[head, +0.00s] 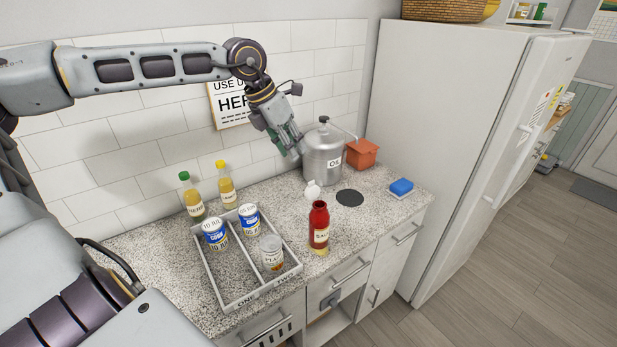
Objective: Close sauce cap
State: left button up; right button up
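The red sauce bottle (319,232) stands upright on the granite counter, right of the two-compartment tray. My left gripper (293,150) hangs in the air, pointing down, above and behind the bottle and beside the grey oil can. It is apart from the cap and the bottle. Its fingers are small and partly overlap, so I cannot tell whether they are open or shut. My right gripper is not in view.
An orange box (362,153), a dark disc (350,198) and a blue sponge (401,187) lie to the right. A fridge (450,130) bounds the counter.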

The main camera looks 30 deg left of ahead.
pick_arm(q)
send_near(312, 190)
jog(key=shift+w+d+f+p, duration=0.1)
jog(key=shift+w+f+p, duration=0.15)
jog(key=shift+w+f, duration=0.55)
jog(key=shift+w+d+f+p, duration=0.1)
jog(key=shift+w+f+p, duration=0.3)
jog(key=shift+f, duration=0.6)
jog(key=shift+w+d+f+p, duration=0.1)
jog(key=shift+w+f+p, duration=0.05)
jog(key=shift+w+f, duration=0.65)
jog(key=shift+s+f, duration=0.1)
jog(key=shift+f, duration=0.1)
grip_shut()
